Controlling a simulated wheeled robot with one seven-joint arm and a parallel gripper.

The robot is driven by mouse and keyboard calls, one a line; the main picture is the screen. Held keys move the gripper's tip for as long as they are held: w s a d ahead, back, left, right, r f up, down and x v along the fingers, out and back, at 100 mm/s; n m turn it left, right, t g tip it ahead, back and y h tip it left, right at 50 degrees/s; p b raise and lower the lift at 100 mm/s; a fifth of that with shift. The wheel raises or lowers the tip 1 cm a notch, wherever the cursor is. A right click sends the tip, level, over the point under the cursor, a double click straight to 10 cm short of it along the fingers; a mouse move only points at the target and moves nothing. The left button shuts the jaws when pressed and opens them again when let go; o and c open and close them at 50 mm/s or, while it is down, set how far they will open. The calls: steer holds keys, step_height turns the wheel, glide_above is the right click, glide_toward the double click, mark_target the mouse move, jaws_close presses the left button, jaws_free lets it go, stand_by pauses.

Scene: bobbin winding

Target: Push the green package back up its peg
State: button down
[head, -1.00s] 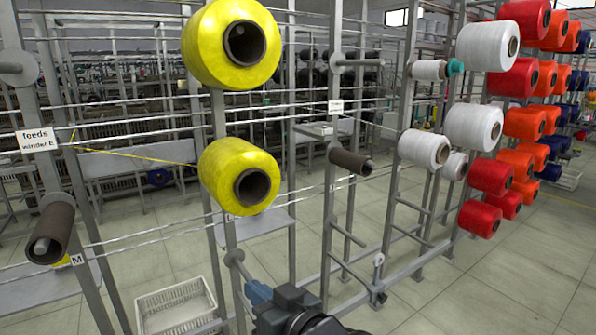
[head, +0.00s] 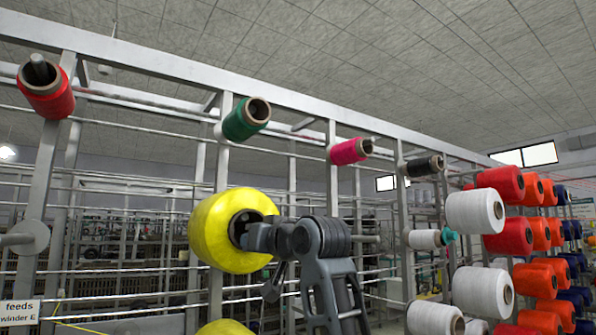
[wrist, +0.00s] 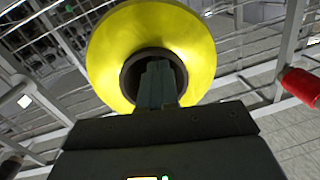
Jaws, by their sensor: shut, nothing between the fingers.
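The green package (head: 246,120) is in the top row of the rack in the head view, tilted, with its brown core's open end up and to the right. No peg tip shows out of that end. My gripper (head: 252,238) is below it, in front of the core of a large yellow package (head: 203,230). In the wrist view, my gripper's fingers (wrist: 158,82) are together and overlap the dark core of the yellow package (wrist: 105,50). I cannot tell whether they touch the core.
A red package (head: 47,88), a pink package (head: 350,151) and a black package (head: 424,166) share the top row. White packages (head: 475,212) and several red, orange and blue ones fill the right side. Rack posts (head: 333,190) and horizontal rails surround my arm.

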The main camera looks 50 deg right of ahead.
steer(key=s+d+r+h, duration=0.1)
steer(key=s+r, duration=0.1)
steer(key=r, duration=0.7)
steer(key=s+d+r, duration=0.1)
steer(key=s+r, duration=0.2)
steer(key=r, duration=0.5)
steer(key=h, duration=0.1)
glide_toward(269, 113)
steer(key=shift+n, duration=0.3)
steer(key=shift+f+p+x, duration=0.15)
steer(key=shift+p+x, duration=0.5)
steer(key=shift+x, duration=0.6)
steer(key=shift+f+p+x, duration=0.15)
steer(key=shift+p+x, duration=0.5)
steer(key=shift+x, duration=0.6)
steer(key=shift+x, duration=3.9)
steer(key=shift+b+v, duration=0.8)
steer(key=shift+v, duration=0.65)
steer(key=shift+b+v, duration=0.75)
steer(key=shift+v, duration=1.3)
